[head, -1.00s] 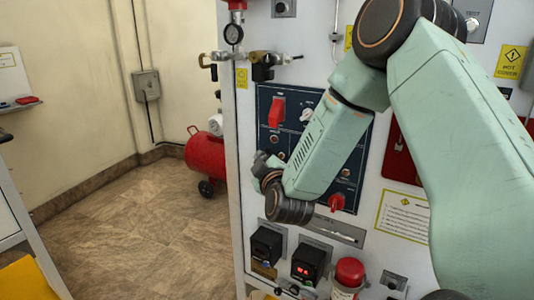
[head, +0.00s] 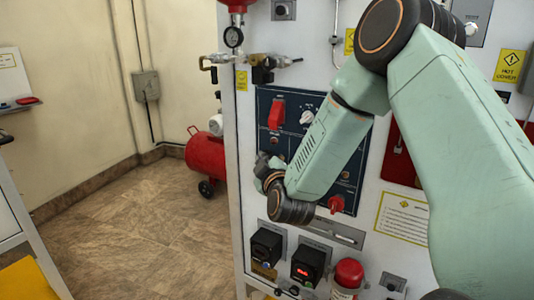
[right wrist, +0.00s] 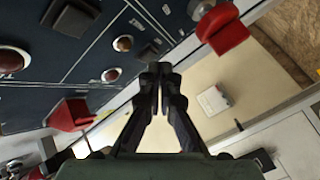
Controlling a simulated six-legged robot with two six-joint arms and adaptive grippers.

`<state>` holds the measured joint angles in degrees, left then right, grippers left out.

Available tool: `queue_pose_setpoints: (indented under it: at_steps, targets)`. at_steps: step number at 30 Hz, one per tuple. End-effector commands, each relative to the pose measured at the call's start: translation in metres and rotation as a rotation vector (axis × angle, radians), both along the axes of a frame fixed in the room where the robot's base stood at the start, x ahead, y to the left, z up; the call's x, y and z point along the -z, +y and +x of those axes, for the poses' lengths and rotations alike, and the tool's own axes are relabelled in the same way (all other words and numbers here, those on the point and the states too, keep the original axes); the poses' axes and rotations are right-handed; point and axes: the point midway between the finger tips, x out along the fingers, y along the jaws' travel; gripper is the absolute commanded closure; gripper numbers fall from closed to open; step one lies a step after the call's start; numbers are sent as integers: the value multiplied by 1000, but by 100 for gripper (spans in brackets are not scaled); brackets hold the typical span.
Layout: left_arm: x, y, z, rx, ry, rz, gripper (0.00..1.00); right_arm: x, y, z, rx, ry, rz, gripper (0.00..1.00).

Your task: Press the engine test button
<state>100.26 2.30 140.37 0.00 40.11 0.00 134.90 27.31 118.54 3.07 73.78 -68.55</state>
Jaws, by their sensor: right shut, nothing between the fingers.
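A dark blue control panel (head: 263,98) on the white cabinet carries a red switch (head: 276,114), a white-marked knob (head: 307,117) and small round lamps or buttons. A separate plate labelled TEST with a round button (head: 471,28) is at the top right, partly beside my arm. I cannot tell which is the engine test button. My right gripper (head: 264,163) is at the panel's left part, partly behind my wrist. In the right wrist view, its fingertips (right wrist: 160,70) are together, near the panel's edge, with nothing between them. My left gripper is not in view.
Red switch handles (right wrist: 228,35) and (right wrist: 70,115) stick out from the panel near the fingers. Valve fittings (head: 262,70) project above it. Two black boxes (head: 307,262) and a red-capped item (head: 348,273) are below. A red compressor (head: 205,157) stands left on open floor.

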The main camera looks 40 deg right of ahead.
Motion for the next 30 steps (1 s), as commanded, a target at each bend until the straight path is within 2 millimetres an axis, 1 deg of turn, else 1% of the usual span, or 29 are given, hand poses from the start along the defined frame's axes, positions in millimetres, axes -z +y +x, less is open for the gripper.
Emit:
queue_pose_setpoints:
  at_steps: [30]
  targets:
    - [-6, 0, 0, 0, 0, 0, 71, 0, -7, 3, 0, 0, 0, 100]
